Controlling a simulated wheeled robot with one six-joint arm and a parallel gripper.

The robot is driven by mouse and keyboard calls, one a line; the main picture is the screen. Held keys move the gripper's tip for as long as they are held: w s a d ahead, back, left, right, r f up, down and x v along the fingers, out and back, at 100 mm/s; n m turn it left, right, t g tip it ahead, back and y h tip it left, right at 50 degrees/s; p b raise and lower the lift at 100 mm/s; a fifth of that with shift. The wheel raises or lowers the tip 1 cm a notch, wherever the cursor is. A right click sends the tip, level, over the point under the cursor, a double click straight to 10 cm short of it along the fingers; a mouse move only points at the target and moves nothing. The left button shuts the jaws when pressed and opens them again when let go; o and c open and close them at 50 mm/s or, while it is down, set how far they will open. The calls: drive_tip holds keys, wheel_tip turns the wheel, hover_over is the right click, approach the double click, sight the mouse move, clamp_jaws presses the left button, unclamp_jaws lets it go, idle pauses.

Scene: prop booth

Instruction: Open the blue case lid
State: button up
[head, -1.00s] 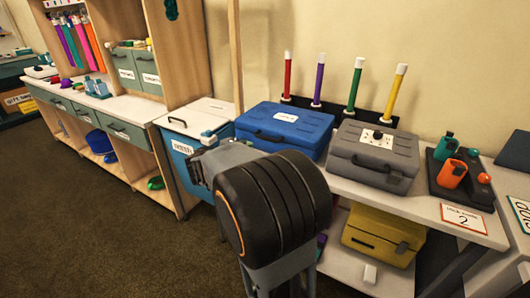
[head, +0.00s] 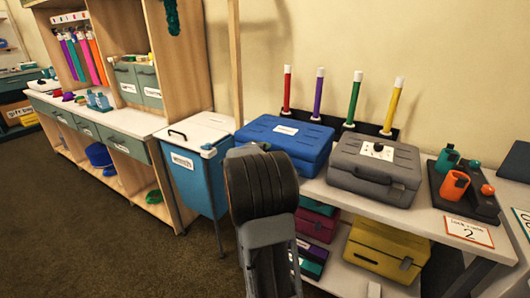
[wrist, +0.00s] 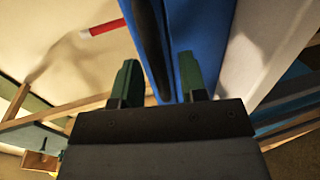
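The blue case (head: 290,138) sits on the white shelf top against the wall, with its lid down and a white label on it. My arm covers its front left part, and its handle does not show in the head view. In the wrist view the blue case (wrist: 203,35) fills the middle top, with a long dark bar, probably its handle, running along it toward the gap between my fingers. My gripper (wrist: 157,72) is open, its two green-dark fingers apart with nothing clamped between them. My gripper's fingers are hidden behind my arm in the head view.
A grey case (head: 372,172) stands close to the right. A blue bin (head: 195,180) with a white lid stands to the left. Colored tubes (head: 355,98) stand behind the cases. A yellow case (head: 385,250) lies on the lower shelf. Open floor is at the front left.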

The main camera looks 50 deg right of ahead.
drive_tip(key=shift+w+d+f, duration=0.1)
drive_tip(key=shift+d, duration=0.35)
drive_tip(key=shift+c, duration=0.4)
clamp_jaws()
